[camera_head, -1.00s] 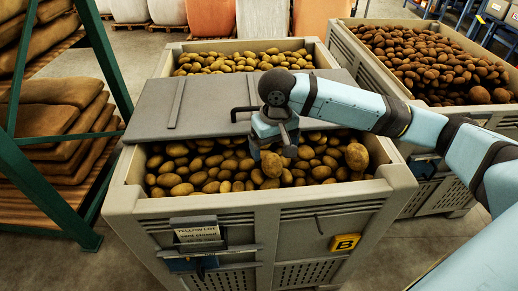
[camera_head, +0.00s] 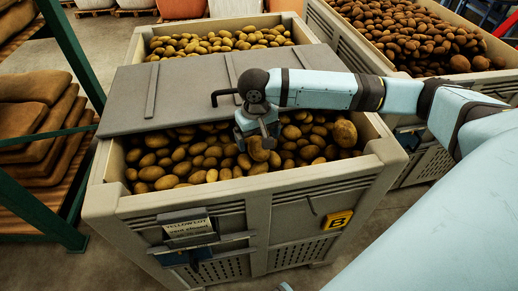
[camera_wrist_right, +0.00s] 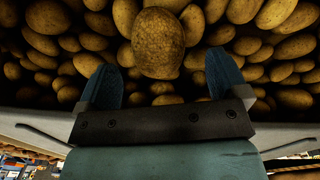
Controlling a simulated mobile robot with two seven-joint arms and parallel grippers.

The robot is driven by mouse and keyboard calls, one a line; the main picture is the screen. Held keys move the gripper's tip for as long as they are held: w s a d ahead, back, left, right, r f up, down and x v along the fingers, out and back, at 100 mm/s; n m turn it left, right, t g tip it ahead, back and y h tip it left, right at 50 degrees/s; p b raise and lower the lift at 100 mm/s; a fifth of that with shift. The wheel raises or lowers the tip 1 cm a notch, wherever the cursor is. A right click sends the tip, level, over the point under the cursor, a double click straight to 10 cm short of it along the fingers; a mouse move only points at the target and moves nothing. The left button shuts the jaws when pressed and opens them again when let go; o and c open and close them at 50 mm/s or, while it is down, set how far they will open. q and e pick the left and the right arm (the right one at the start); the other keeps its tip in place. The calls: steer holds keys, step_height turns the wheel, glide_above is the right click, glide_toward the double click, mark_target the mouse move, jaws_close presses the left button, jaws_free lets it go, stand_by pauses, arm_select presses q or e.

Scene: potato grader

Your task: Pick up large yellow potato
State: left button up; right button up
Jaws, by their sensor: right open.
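A large yellow-brown potato (camera_wrist_right: 158,43) lies on the pile in the right wrist view, between and just beyond the two blue fingertips. My right gripper (camera_wrist_right: 163,78) is open, with visible gaps between its fingers and this potato. In the head view my right gripper (camera_head: 258,138) points down low over the front part of the yellow-lot bin (camera_head: 250,205), and a potato (camera_head: 258,149) shows at its fingers. Another large potato (camera_head: 345,133) lies by the bin's right wall. My left gripper is out of view.
A grey lid panel (camera_head: 180,95) covers the bin's middle, with a dark bar handle (camera_head: 222,97) near my wrist. A second bin (camera_head: 425,75) of browner potatoes stands at right. A green rack (camera_head: 75,60) with sacks (camera_head: 40,130) stands at left.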

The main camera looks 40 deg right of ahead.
mark_target(258, 143)
step_height(258, 143, down, 4)
steer(key=shift+d+f+b, duration=0.15)
steer(key=shift+b, duration=0.15)
steer(key=c, duration=1.1)
steer(key=shift+o, duration=0.2)
